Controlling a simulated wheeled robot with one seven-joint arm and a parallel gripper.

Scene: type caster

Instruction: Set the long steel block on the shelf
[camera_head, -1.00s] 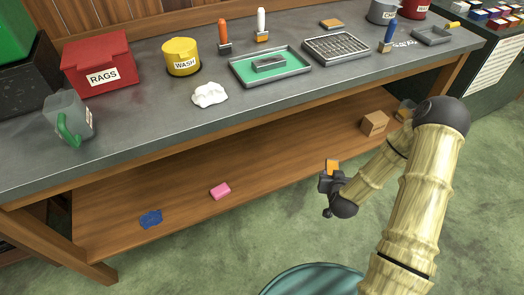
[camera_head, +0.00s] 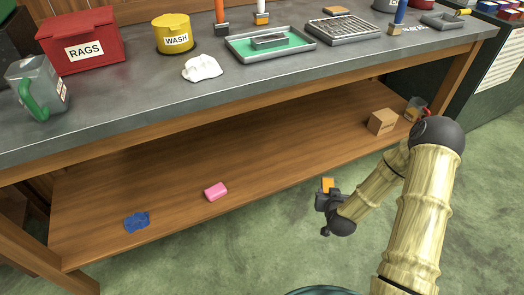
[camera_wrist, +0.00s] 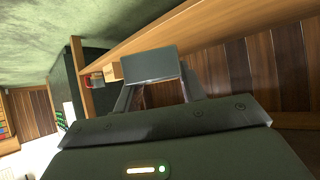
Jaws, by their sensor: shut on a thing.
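My gripper (camera_wrist: 152,92) is shut on a grey steel block (camera_wrist: 150,65), whose flat face fills the space between the fingers in the wrist view. In the head view my gripper (camera_head: 328,198) is just off the front edge of the wooden lower shelf (camera_head: 270,150), over the floor. An orange patch shows at the gripper there; the block itself is hard to make out. Another grey block (camera_head: 268,41) lies on the green tray on the bench top.
On the shelf are a blue crumpled cloth (camera_head: 137,222), a pink bar (camera_head: 216,191), a cardboard box (camera_head: 382,122) and a small container (camera_head: 415,108). The shelf between the pink bar and the box is clear. The bench top (camera_head: 130,120) overhangs the shelf.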

